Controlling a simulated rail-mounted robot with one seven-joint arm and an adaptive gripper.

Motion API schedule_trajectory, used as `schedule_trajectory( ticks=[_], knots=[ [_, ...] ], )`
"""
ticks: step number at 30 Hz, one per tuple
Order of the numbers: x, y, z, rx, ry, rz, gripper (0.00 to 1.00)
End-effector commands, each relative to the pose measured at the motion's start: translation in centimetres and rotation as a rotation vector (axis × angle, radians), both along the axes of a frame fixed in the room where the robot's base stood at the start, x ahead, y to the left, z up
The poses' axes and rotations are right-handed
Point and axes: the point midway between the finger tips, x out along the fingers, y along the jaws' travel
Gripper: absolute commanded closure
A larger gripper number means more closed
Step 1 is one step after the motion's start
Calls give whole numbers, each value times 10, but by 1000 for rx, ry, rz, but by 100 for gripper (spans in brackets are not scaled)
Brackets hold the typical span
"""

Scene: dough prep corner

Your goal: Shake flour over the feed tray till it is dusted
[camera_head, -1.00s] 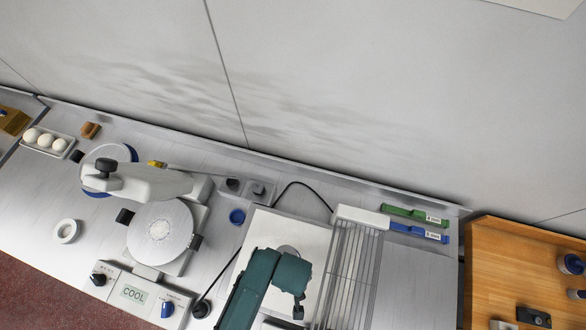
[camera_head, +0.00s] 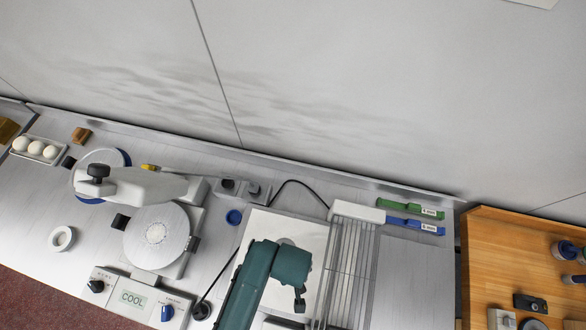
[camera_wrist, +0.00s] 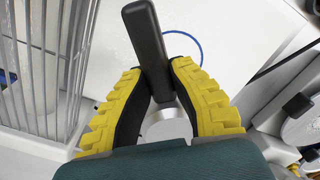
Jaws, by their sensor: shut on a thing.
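In the wrist view my gripper (camera_wrist: 156,72), with yellow ribbed fingers and black pads, is shut on a dark bar-like handle (camera_wrist: 146,32). A pale grey rounded body (camera_wrist: 168,126) shows between the fingers; it looks like part of the flour shaker, but I cannot tell for sure. In the head view my teal arm hides the fingers and most of the held thing. A flat pale panel (camera_head: 258,229), seemingly the feed tray, lies under and beside my arm. I cannot make out flour on it.
A wooden board (camera_head: 490,255) is far right.

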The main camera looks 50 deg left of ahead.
Motion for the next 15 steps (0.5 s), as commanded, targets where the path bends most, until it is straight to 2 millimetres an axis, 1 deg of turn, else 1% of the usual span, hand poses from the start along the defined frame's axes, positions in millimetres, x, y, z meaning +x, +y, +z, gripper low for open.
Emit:
schedule_trajectory(
  ticks=[15],
  knots=[
    [0,0,29,1,-3,0,100]
  ],
)
